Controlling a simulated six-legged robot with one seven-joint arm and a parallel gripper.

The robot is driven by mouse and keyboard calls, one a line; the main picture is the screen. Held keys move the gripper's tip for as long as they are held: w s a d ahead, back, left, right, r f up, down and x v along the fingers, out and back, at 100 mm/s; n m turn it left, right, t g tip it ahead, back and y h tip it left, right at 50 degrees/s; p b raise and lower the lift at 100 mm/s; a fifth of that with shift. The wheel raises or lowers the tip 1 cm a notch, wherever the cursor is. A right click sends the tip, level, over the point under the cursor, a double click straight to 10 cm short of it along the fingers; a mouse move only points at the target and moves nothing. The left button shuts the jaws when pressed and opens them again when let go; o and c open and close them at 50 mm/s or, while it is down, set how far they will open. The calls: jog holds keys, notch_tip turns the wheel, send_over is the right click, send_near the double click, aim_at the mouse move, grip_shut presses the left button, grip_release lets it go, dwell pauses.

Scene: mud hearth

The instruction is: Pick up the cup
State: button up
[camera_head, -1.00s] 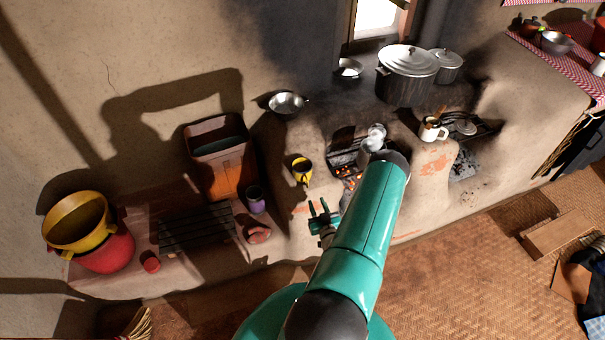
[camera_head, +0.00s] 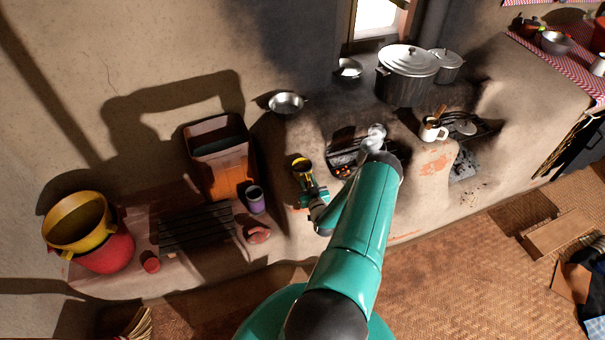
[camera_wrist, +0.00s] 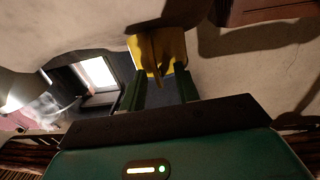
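A yellow cup (camera_head: 302,166) with a dark inside stands upright on the mud ledge, left of the fire opening. It also shows in the wrist view (camera_wrist: 176,44), at the top centre, with its handle (camera_wrist: 151,52) towards me. My gripper (camera_head: 312,194) is just in front of the cup, on its near side. In the wrist view my gripper (camera_wrist: 160,86) is open, with one finger on each side of the handle's lower end. The fingers do not appear closed on it. I cannot tell whether they touch the cup.
A purple cup (camera_head: 255,200) and an orange bin (camera_head: 228,178) stand to the left. The burning hearth (camera_head: 343,170) is to the right, with a white mug (camera_head: 431,131) beyond. A metal bowl (camera_head: 286,104) sits behind.

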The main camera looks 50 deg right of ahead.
jog(key=shift+c, duration=0.2)
grip_shut()
jog(key=shift+r, duration=0.15)
